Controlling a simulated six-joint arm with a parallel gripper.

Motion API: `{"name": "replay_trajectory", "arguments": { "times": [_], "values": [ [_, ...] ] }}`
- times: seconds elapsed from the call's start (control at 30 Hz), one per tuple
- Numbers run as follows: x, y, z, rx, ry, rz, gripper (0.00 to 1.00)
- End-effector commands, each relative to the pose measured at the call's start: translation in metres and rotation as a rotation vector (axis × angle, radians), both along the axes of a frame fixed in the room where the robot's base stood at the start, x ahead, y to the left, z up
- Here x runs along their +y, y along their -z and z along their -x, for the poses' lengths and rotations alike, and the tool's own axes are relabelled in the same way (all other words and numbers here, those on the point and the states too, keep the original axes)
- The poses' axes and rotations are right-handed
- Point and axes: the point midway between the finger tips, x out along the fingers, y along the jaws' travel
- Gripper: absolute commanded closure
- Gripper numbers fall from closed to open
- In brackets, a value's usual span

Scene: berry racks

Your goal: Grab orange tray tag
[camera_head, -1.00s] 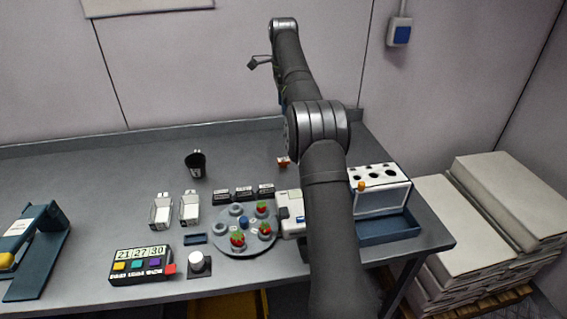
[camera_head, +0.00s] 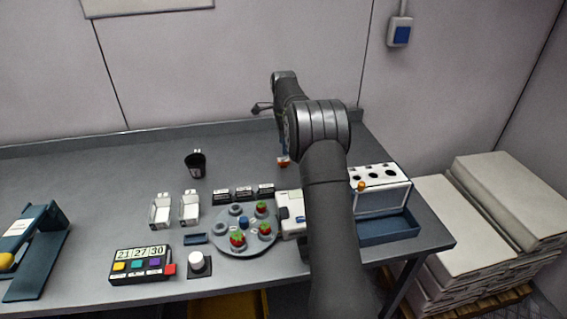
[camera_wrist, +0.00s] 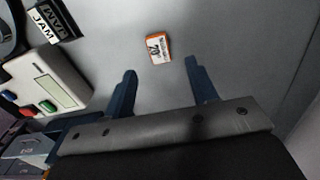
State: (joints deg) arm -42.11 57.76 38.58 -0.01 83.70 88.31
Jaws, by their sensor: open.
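The orange tray tag (camera_wrist: 158,48) is a small orange-edged tag with a white face and dark print, lying on the grey table in the wrist view. In the head view a small orange-red and white piece (camera_head: 283,162), likely the same tag, shows just left of my arm. My gripper (camera_wrist: 161,66) is open and empty, with two blue fingers apart. In the wrist view the tag lies beyond the fingertips, roughly centred between them, and is not touched. In the head view my fingers are mostly hidden behind my arm.
A white device with buttons (camera_wrist: 45,85) and a black JAM label block (camera_wrist: 52,22) are left of the fingers. A round plate with berries (camera_head: 262,243), a white holed rack (camera_head: 378,176) and a black cup (camera_head: 196,165) stand on the table. Bare table surrounds the tag.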

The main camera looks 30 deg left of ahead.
Motion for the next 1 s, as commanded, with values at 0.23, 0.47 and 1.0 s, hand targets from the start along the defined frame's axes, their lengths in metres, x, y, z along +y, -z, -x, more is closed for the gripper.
{"name": "replay_trajectory", "arguments": {
  "times": [0.23,0.47,1.0],
  "values": [
    [0.000,0.018,0.000,0.001,0.000,0.001,0.47],
    [-0.001,0.053,0.002,0.003,0.000,0.001,0.47],
    [-0.001,0.065,0.002,-0.001,-0.001,-0.002,0.79]
  ]
}}
